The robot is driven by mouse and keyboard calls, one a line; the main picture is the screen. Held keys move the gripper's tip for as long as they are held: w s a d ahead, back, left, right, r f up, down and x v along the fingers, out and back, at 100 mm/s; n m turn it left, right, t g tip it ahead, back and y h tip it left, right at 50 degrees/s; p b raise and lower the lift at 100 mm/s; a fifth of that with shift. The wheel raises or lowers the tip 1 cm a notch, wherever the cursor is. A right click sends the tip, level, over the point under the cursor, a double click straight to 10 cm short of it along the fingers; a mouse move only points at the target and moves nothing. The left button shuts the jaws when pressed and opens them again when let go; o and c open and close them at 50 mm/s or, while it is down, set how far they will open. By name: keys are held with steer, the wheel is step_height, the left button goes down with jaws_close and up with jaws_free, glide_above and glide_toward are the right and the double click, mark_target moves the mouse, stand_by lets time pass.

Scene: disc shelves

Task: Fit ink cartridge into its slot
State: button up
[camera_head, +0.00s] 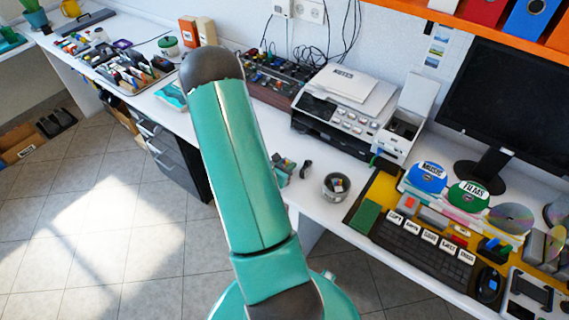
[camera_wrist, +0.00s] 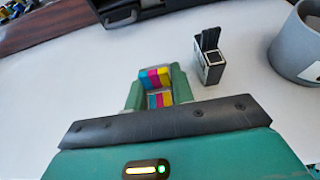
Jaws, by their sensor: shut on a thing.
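My gripper (camera_wrist: 157,92) is shut on a color ink cartridge (camera_wrist: 158,77) with cyan, magenta and yellow stripes. Its green fingers sit on both sides of it, low over or at the white desk; I cannot tell whether the cartridge touches the desk. A black ink cartridge (camera_wrist: 210,60) stands upright on the desk just right of the gripper, apart from it, and also shows in the head view (camera_head: 306,168). The white printer (camera_head: 350,108) stands behind, with a raised lid and an open bay (camera_head: 403,128) at its right side. The slots inside are too small to tell apart.
A grey cup (camera_head: 336,187) stands to the right of the black cartridge. A keyboard (camera_head: 425,240), labelled discs and a monitor (camera_head: 510,105) fill the desk at right. A rack of small items (camera_head: 275,78) stands left of the printer. The desk before the printer is mostly clear.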

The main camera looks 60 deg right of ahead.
steer(key=shift+f, duration=0.1)
steer(key=shift+f, duration=0.1)
steer(key=o, duration=1)
